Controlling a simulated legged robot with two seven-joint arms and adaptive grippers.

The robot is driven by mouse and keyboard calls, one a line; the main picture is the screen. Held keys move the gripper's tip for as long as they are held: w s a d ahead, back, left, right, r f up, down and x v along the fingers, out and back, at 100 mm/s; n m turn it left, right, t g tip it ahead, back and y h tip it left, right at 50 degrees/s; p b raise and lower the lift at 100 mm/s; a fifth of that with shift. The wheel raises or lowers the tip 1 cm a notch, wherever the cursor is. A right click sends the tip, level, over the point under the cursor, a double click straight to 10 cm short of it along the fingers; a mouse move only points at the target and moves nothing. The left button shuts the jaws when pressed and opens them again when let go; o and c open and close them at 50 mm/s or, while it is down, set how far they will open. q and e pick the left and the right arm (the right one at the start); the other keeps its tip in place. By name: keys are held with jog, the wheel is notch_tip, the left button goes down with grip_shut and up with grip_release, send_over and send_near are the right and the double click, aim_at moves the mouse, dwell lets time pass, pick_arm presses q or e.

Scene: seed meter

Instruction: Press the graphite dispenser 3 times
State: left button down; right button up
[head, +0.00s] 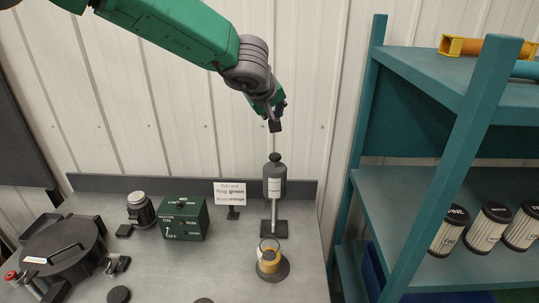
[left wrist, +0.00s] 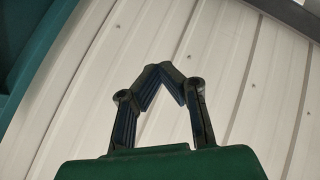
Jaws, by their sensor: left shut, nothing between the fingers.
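The graphite dispenser (head: 274,181) is a dark grey cylinder with a rounded black top and a small label, held upright on a thin post over a dark base. A clear cup (head: 269,256) with a yellow band or content stands on a round dark pad in front of the post. My left gripper (head: 274,125) is shut and empty, pointing down above the dispenser top, with a gap between them in the head view. The left wrist view shows its fingertips (left wrist: 165,72) meeting, with only wall behind. My right gripper is not in view.
A sign card (head: 230,194) stands left of the dispenser. A green box (head: 184,218), a dark jar (head: 140,210) and a round black lidded vessel (head: 62,248) are farther left. A teal shelf (head: 383,165) with several filter canisters rises on the right. A low ledge (head: 130,184) backs the bench.

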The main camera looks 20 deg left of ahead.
pick_arm(q)
jog(key=shift+f, duration=0.1)
jog(key=b, duration=0.6)
send_over(275, 155)
notch_tip(275, 155, down, 7)
jog(key=shift+w+r, duration=0.1)
jog(key=shift+f+b, duration=0.35)
jog(key=shift+f, duration=0.55)
dwell(0.3)
jog(key=shift+f, duration=0.35)
